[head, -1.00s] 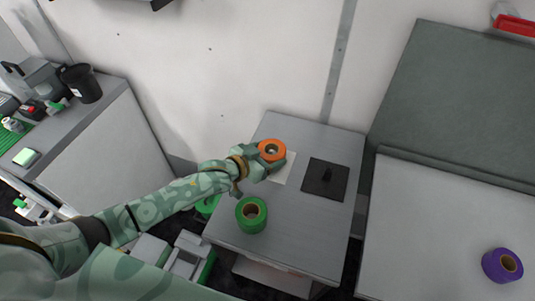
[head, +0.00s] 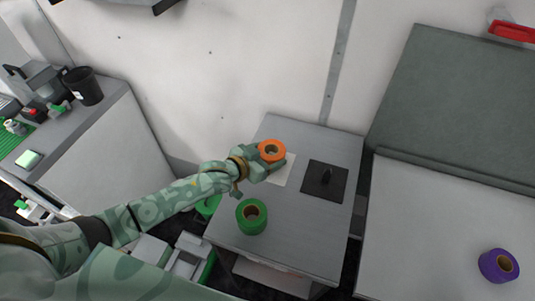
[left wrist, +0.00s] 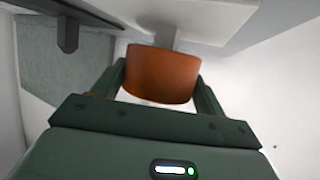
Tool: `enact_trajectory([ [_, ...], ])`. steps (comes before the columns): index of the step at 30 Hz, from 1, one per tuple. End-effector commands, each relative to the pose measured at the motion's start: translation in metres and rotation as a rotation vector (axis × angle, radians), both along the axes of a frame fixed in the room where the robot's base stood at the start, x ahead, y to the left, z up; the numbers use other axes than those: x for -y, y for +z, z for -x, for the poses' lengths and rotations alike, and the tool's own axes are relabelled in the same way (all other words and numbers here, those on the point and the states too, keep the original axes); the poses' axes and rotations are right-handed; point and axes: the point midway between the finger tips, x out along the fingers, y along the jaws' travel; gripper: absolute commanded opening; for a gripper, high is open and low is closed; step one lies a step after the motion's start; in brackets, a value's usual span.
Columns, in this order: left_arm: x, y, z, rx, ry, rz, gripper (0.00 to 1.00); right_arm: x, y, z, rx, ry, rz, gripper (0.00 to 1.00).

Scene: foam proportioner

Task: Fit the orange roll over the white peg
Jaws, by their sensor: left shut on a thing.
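The orange roll (head: 272,151) is held over the white square base (head: 284,172) on the grey table. My left gripper (head: 262,157) is shut on its sides. In the left wrist view the orange roll (left wrist: 160,75) sits between the fingers (left wrist: 160,82). The white peg (left wrist: 166,37) shows between the roll and its base, in line with the roll. I cannot tell whether its tip is inside the roll's hole. In the head view the roll and gripper hide most of the peg. My right gripper is out of view.
A black peg (head: 326,177) stands on a black square base (head: 313,190) to the right. A green roll (head: 252,216) sits at the table's near left. A purple roll (head: 498,265) lies on the pale surface at right. The grey table's near right is clear.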

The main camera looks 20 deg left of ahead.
Motion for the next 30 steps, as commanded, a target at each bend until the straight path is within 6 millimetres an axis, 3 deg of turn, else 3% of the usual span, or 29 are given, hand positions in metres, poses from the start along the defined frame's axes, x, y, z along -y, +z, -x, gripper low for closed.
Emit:
enact_trajectory([
  [30, 0.000, -0.011, 0.000, 0.001, 0.000, 0.000, 0.47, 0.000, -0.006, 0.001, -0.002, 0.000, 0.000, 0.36],
])
